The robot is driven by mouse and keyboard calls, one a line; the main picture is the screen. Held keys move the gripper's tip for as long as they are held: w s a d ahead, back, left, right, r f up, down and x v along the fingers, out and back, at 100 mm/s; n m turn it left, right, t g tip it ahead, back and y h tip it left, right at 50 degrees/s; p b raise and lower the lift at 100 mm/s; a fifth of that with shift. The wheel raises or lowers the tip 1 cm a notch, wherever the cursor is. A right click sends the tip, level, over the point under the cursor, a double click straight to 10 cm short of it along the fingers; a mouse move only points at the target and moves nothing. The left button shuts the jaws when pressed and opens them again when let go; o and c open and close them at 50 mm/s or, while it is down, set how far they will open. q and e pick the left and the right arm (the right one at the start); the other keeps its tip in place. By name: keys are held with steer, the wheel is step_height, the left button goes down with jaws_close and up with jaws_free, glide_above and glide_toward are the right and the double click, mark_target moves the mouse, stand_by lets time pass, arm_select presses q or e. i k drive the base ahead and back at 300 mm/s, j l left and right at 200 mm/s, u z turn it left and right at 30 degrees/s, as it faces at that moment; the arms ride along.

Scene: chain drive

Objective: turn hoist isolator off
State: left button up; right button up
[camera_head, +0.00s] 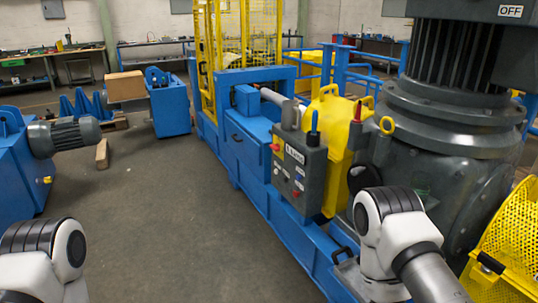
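A dark grey control box (299,167) stands in the middle, on the front of the blue machine. It has a small label plate (294,153), a red knob (275,147) on its left side and several small buttons. A lever with a blue grip (314,118) and one with a red grip (357,110) stick up above and behind it. An "OFF" label (510,11) sits on the dark housing at the top right. I cannot tell which of these is the hoist isolator. Only links of my two arms show at the bottom; neither gripper is in view.
A large grey motor and gearbox (450,130) fills the right side. A yellow mesh guard (512,235) is at the lower right. The blue machine frame (250,150) runs back to a yellow cage (235,40). Another blue machine (18,180) stands left.

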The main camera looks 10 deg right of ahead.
mark_target(277, 147)
steer(key=i+z, duration=0.2)
steer(key=i, duration=0.15)
steer(key=i+j+z, duration=0.35)
steer(key=z, duration=0.3)
steer(key=i+j+z, duration=0.25)
steer(key=z, duration=0.2)
